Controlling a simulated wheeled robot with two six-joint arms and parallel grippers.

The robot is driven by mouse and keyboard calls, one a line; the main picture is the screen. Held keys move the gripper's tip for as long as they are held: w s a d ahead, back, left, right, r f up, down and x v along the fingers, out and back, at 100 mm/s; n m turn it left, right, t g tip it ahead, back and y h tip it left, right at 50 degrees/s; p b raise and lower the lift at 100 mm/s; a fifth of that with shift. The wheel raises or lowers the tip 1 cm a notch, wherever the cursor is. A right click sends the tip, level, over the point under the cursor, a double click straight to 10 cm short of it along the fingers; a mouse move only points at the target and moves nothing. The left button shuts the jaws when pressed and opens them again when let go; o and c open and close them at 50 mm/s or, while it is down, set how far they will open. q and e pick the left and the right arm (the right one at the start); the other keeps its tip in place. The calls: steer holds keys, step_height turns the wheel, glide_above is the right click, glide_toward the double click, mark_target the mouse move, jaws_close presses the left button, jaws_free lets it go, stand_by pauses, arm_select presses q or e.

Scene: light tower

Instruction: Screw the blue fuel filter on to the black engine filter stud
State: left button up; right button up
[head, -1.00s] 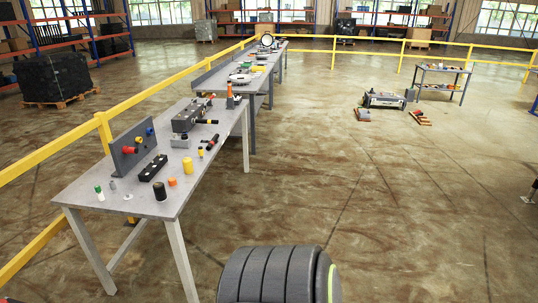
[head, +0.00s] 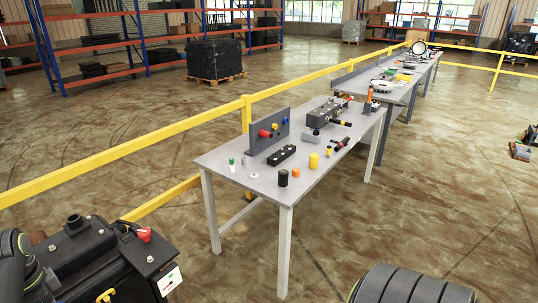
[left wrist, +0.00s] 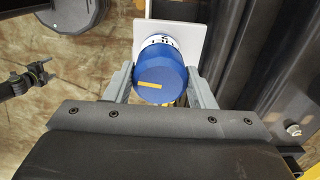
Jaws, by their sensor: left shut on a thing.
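The blue fuel filter (left wrist: 160,82) is between the two grey fingers of my left gripper (left wrist: 160,70) in the left wrist view. The gripper is shut on it. Its round blue end with a yellow mark faces the camera, and a white printed band shows at its far end. A white square plate (left wrist: 190,32) lies behind the filter; I cannot tell whether they touch. The engine filter stud is not visible. A black machine (head: 85,250) with a red knob stands at the lower left of the head view.
A grey table (head: 225,165) with several small parts stands mid-view, with a longer bench (head: 400,85) beyond. A yellow railing (head: 130,150) runs behind the table. Shelves and a black pallet load (head: 215,58) are at the back.

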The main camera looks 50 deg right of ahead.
arm_select(q)
steer(key=shift+m, duration=1.1)
steer(key=m, duration=0.2)
steer(key=shift+m, duration=0.3)
steer(key=shift+f+m, duration=0.1)
steer(key=shift+m, duration=1.2)
steer(key=shift+f+m, duration=0.1)
steer(key=shift+m, duration=0.9)
steer(key=m, duration=0.3)
steer(key=shift+f, duration=0.1)
